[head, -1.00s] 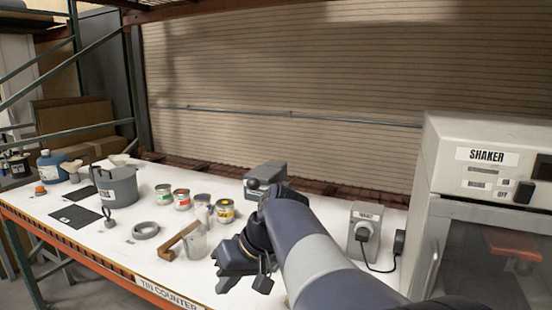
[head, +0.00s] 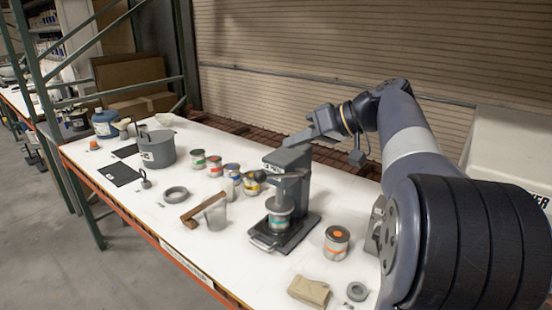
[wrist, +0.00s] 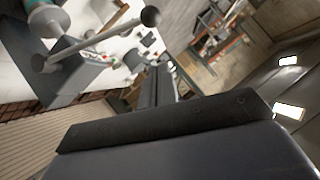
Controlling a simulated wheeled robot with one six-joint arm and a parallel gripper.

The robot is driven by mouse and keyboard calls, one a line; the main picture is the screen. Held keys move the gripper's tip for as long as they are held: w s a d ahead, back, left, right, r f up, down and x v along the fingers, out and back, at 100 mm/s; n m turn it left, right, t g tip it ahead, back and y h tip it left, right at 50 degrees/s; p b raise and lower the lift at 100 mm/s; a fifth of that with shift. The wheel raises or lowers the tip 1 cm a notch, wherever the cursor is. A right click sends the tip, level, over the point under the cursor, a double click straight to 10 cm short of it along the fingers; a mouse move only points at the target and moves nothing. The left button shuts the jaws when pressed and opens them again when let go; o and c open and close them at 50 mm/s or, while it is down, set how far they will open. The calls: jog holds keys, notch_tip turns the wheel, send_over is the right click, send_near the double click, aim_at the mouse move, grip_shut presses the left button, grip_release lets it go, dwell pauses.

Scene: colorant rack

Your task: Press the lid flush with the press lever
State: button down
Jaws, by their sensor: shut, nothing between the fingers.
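The grey tin press (head: 300,190) stands on the counter. A tin (head: 280,222) with a teal-banded label stands upright on its base under the press head. The lid is too small to make out, so I cannot tell how it sits. The press lever (wrist: 98,36) shows in the wrist view as a slanted rod ending in a dark ball knob (wrist: 151,16). My gripper (head: 296,142) is shut and empty, just above the top of the press. In the wrist view my gripper (wrist: 156,82) points past the lever, with the knob apart from the fingers.
An orange-marked tin (head: 337,243), a tan cloth-like block (head: 309,291) and a grey ring (head: 357,291) lie right of the press. The front counter strip is mostly clear.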

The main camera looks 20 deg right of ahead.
aim_at(264, 172)
jog(key=w+a+f+p, duration=0.1)
jog(key=a+f, duration=0.3)
jog(key=f, duration=0.1)
jog(key=shift+w+a+f, duration=0.2)
jog(key=shift+w+a, duration=0.05)
jog(key=shift+a, duration=0.05)
jog(key=shift+s+a+f+b, duration=0.2)
jog(key=shift+f+b, duration=0.45)
jog(key=shift+b, duration=0.55)
jog(key=shift+f, duration=0.1)
jog(key=b+v, duration=0.2)
jog(key=v, duration=0.9)
jog(key=shift+r, duration=0.4)
jog(key=shift+w+a+f, duration=0.1)
jog(key=shift+a, duration=0.1)
